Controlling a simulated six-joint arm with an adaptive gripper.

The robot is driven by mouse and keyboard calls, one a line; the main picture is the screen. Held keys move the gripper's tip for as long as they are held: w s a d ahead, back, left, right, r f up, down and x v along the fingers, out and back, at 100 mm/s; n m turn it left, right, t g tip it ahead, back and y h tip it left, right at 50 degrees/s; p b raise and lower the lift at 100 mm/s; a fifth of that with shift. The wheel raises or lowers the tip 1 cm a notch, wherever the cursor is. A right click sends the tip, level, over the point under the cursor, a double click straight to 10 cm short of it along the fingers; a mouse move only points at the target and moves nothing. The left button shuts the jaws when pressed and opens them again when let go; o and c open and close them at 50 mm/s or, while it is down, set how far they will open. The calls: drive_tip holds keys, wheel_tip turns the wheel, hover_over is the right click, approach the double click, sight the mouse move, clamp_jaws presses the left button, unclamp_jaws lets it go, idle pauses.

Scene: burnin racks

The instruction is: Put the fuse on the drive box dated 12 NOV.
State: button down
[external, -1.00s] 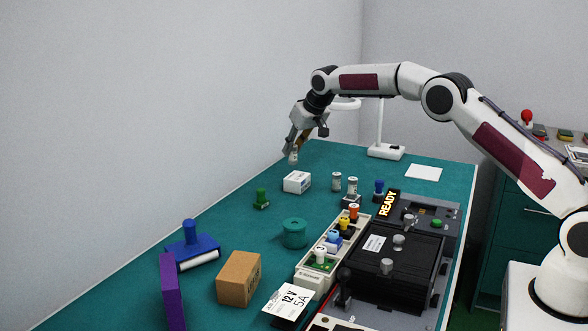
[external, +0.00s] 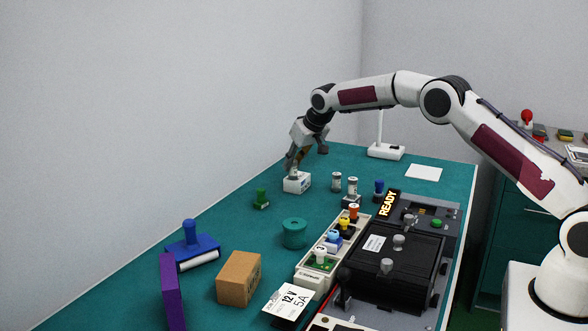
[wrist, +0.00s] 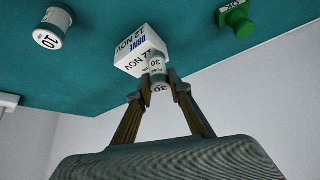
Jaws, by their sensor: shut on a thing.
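My gripper (wrist: 159,93) is shut on a small white-and-silver fuse (wrist: 158,72) marked 30 in the wrist view. The white drive box (wrist: 138,46) shows "DRIVE" and "12 NOV" on its faces. The fuse overlaps the box in the wrist view. In the external view my gripper (external: 294,172) is right over the white drive box (external: 297,184), with the fuse at or just above its top. I cannot tell whether the fuse touches the box.
A canister marked 10 (wrist: 52,28) and a green stamp (wrist: 236,16) flank the box in the wrist view.

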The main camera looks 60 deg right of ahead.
drive_tip(key=shift+f, duration=0.15)
drive_tip(key=c, duration=1.8)
unclamp_jaws()
drive_tip(key=shift+c, duration=0.2)
drive_tip(key=shift+s+r, duration=0.15)
drive_tip(key=shift+r, duration=0.45)
drive_tip(key=v, duration=1.1)
drive_tip(key=shift+a, duration=0.1)
